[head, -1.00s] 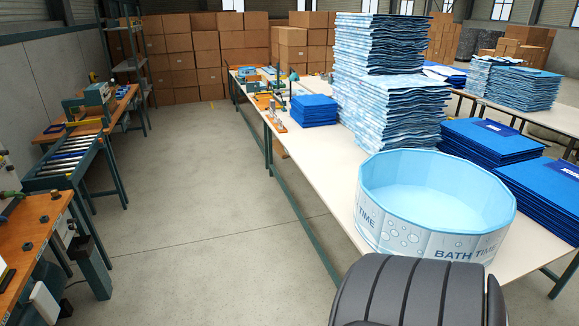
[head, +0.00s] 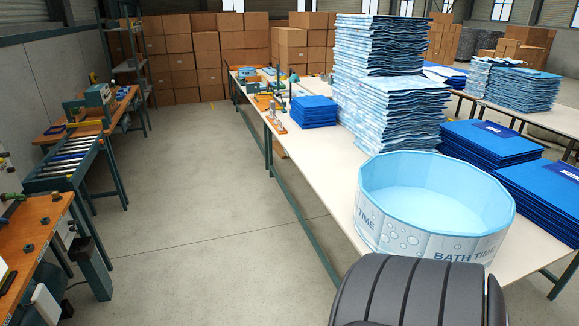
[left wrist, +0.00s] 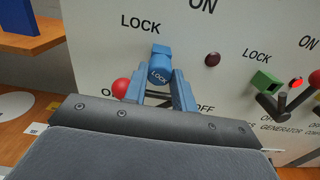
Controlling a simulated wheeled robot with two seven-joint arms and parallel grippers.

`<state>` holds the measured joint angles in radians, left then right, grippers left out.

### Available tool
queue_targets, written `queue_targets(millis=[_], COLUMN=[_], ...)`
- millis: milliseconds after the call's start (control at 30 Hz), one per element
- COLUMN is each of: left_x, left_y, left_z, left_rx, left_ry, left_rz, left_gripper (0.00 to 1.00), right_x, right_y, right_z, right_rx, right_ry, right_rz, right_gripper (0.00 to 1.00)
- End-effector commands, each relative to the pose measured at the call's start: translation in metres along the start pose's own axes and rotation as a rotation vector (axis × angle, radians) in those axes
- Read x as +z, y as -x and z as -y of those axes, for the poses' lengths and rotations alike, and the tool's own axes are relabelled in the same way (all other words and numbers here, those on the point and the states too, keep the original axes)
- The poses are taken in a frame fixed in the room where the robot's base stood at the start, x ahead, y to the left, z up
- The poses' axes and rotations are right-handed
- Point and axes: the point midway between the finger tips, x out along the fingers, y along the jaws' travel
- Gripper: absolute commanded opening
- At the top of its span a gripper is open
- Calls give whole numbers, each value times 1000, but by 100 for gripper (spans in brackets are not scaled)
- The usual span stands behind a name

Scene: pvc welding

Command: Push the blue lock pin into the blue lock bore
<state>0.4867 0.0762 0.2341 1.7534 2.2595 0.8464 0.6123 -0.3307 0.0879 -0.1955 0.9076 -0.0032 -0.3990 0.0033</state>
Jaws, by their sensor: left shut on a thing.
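The blue lock pin (left wrist: 160,72), a short cylinder with pale lettering on its end, shows in the left wrist view in front of a pale panel. It is under the word LOCK. My left gripper (left wrist: 159,80) has its two blue fingers on either side of the pin and is shut on it. A blue blocky piece (left wrist: 161,48) shows just behind the pin at the panel. The bore opening is hidden, so I cannot tell how deep the pin sits. My right gripper is in neither view.
On the panel (left wrist: 100,40) are a red ball knob (left wrist: 121,88) close left of the fingers, a dark red button (left wrist: 212,59), and a green block (left wrist: 264,82) by a dark lever at right. In the head view, a long table (head: 320,170) bears a round tub (head: 430,240).

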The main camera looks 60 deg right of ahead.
Motion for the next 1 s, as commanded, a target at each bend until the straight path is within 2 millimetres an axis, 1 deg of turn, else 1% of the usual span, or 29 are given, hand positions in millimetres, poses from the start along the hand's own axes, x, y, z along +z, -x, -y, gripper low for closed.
queue_targets(millis=[33, 467, 1000], left_x=[6, 7, 7], left_y=[0, 0, -1], left_z=[0, 0, 0], left_rx=[0, -1, -1], left_ry=[3, 3, 3], left_rz=[6, -5, -6], left_gripper=[0, 0, 0], right_x=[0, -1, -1], right_y=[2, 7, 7], right_z=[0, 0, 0], right_rx=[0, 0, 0], right_ry=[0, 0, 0], right_rz=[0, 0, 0], right_gripper=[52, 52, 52])
